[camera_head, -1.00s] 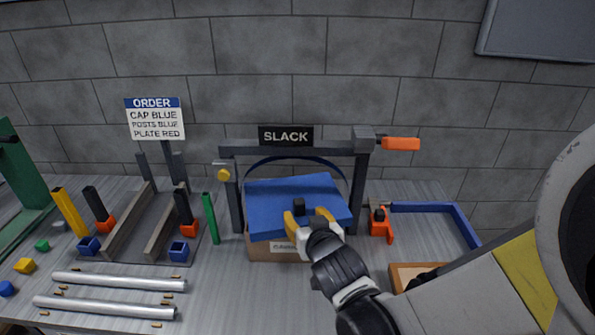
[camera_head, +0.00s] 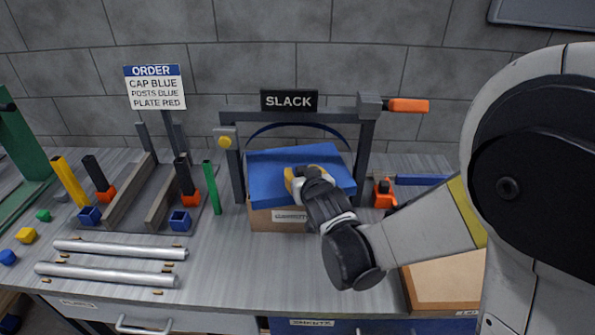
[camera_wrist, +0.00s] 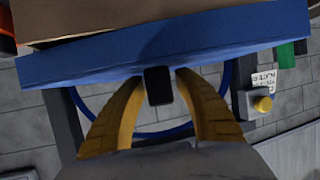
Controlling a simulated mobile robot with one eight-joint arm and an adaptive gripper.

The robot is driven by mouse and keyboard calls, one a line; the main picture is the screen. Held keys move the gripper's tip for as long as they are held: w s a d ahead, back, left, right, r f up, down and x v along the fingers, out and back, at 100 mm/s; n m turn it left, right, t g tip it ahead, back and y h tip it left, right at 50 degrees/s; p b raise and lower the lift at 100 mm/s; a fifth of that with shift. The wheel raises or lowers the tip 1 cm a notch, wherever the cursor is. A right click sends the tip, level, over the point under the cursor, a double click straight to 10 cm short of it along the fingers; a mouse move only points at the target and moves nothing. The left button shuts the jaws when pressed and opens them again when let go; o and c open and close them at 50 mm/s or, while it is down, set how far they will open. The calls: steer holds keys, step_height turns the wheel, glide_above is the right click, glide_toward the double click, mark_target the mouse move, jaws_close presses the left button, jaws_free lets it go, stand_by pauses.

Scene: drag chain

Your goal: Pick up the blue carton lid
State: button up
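The blue carton lid (camera_head: 275,172) sits on the cardboard carton (camera_head: 262,219) under the SLACK frame. In the wrist view the lid (camera_wrist: 80,62) shows as a wide blue panel, with the carton above it in the picture. A small black knob (camera_wrist: 158,87) stands on the lid. My gripper (camera_wrist: 160,74) has one yellow fingertip on each side of the knob, very close to it. I cannot tell whether the fingers press on it.
The dark frame with the SLACK sign (camera_head: 289,100) stands around the carton, its posts close on both sides. An orange handle (camera_head: 408,105) juts out at its top right. A green post (camera_head: 212,188) stands left of the carton. Two silver rods (camera_head: 120,250) lie at front left.

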jaws_close()
